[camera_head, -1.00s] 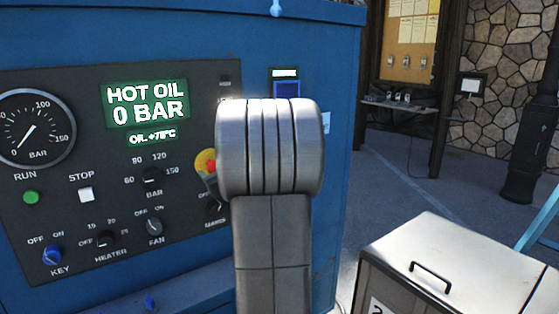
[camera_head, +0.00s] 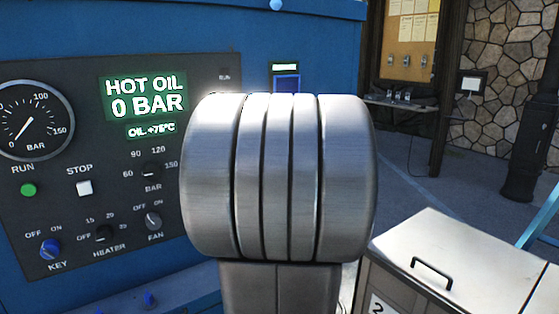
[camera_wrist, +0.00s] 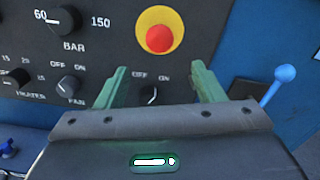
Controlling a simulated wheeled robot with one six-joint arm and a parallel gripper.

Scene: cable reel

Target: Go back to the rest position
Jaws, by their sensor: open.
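My gripper shows in the wrist view (camera_wrist: 160,88) with two green fingers spread apart and nothing between them. Past the fingers is a dark control panel (camera_wrist: 100,35) with a small black OFF/ON knob (camera_wrist: 149,95) seen between them and a red button on a yellow disc (camera_wrist: 160,37) above. In the head view my arm's grey links fill the middle and hide the gripper and part of the panel. The panel's display (camera_head: 146,97) reads HOT OIL 0 BAR, with OIL +75°C below.
The panel is on a blue cabinet (camera_head: 200,35). A blue-knobbed lever (camera_wrist: 275,85) stands right of the panel in the wrist view. A white lidded box (camera_head: 455,262) is at lower right. Open floor (camera_head: 400,180) lies behind it, before a stone wall (camera_head: 505,40).

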